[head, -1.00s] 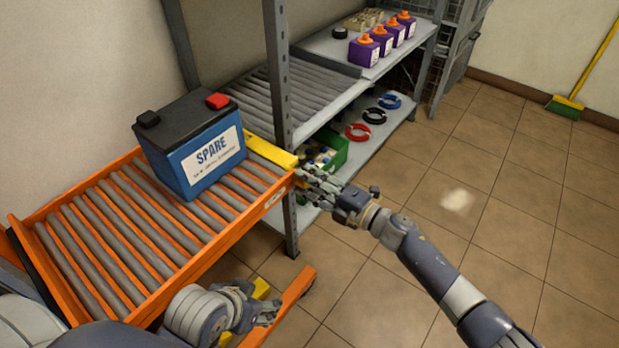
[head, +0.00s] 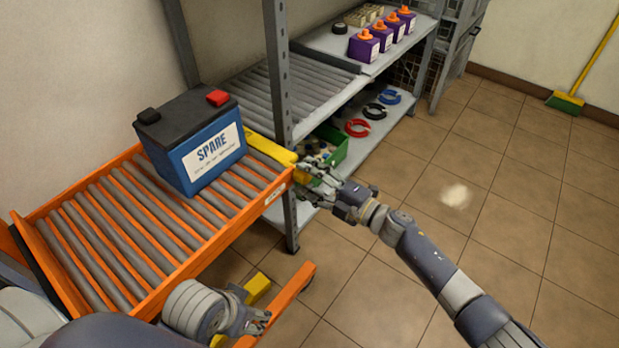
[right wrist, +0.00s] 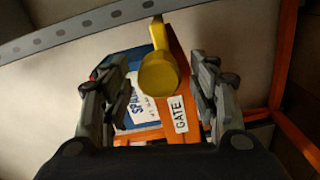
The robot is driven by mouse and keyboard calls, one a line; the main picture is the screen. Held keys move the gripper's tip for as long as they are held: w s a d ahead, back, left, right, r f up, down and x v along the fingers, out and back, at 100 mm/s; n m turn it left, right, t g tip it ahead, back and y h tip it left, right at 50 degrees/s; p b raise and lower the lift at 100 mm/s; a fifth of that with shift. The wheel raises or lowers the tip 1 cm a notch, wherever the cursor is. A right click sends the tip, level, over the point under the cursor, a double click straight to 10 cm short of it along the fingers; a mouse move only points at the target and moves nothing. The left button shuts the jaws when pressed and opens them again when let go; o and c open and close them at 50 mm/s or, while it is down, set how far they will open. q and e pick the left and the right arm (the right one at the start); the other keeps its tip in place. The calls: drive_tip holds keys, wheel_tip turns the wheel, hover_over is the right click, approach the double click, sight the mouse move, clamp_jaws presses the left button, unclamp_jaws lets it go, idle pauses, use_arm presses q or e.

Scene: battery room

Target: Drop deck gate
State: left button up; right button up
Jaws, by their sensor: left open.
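The deck gate is a yellow bar (head: 270,150) across the far right end of the orange roller deck (head: 222,232), standing up beside the blue SPARE battery (head: 205,150). In the right wrist view its round yellow knob (right wrist: 158,75) shows near a white GATE label (right wrist: 180,114). My right gripper (head: 316,172) is at the knob. In the wrist view the right gripper's fingers (right wrist: 160,88) are spread on both sides of the knob, with gaps visible. My left gripper (head: 262,320) is open and empty, low beside the deck's front side.
A grey shelf rack post (head: 277,90) stands just behind the gate. The rack holds purple bottles (head: 364,46), a green bin (head: 335,146) and coloured rings (head: 357,128). An orange leg (head: 285,300) juts out near my left gripper.

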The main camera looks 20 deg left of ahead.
drive_tip(key=v, duration=1.2)
idle(0.6)
